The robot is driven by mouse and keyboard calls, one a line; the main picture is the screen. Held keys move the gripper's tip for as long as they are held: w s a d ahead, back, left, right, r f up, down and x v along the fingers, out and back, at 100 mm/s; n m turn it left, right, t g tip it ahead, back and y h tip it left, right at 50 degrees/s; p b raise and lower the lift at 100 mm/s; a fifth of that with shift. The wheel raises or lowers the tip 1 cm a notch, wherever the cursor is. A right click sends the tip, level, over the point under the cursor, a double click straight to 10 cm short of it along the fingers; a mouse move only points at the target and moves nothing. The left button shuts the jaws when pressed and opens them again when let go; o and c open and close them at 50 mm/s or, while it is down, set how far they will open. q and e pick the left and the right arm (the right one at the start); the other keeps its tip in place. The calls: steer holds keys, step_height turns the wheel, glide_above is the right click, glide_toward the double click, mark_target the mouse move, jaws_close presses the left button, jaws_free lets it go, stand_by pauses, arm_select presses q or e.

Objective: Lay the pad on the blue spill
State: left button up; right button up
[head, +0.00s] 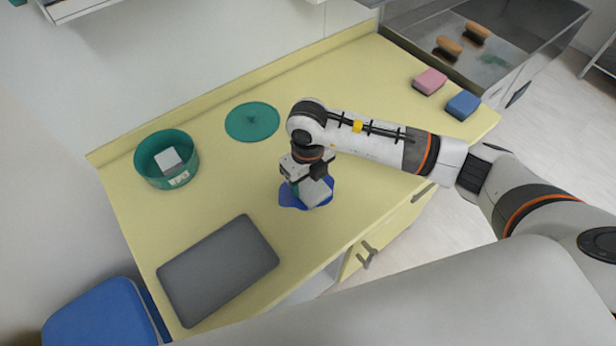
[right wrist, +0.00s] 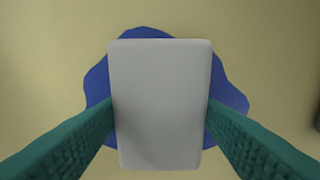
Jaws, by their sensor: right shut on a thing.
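The pad (head: 317,191) is a pale grey-white block. My right gripper (head: 305,186) is shut on it, and in the right wrist view the two green fingers press its long sides. The pad (right wrist: 160,100) covers the middle of the blue spill (right wrist: 233,97) in that view. The spill (head: 289,197) shows around the pad on the yellow counter in the head view. I cannot tell whether the pad touches the spill or is just above it. My left gripper is not in view.
A green tub (head: 139,166) with a white block (head: 168,160) inside stands at the left, a green lid (head: 252,121) behind. A dark grey mat (head: 218,270) lies at the front left. Pink (head: 430,81) and blue (head: 463,105) blocks sit at the right, near a metal sink (head: 480,72).

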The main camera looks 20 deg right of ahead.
mark_target(308, 184)
steer(key=shift+f, duration=0.2)
steer(key=o, duration=0.9)
steer(key=shift+r, duration=0.1)
steer(key=shift+o, duration=0.2)
steer(key=shift+r, duration=0.5)
step_height(308, 184, up, 11)
steer(key=b, duration=0.3)
steer(key=shift+r, duration=0.2)
steer(key=shift+s+f, duration=0.1)
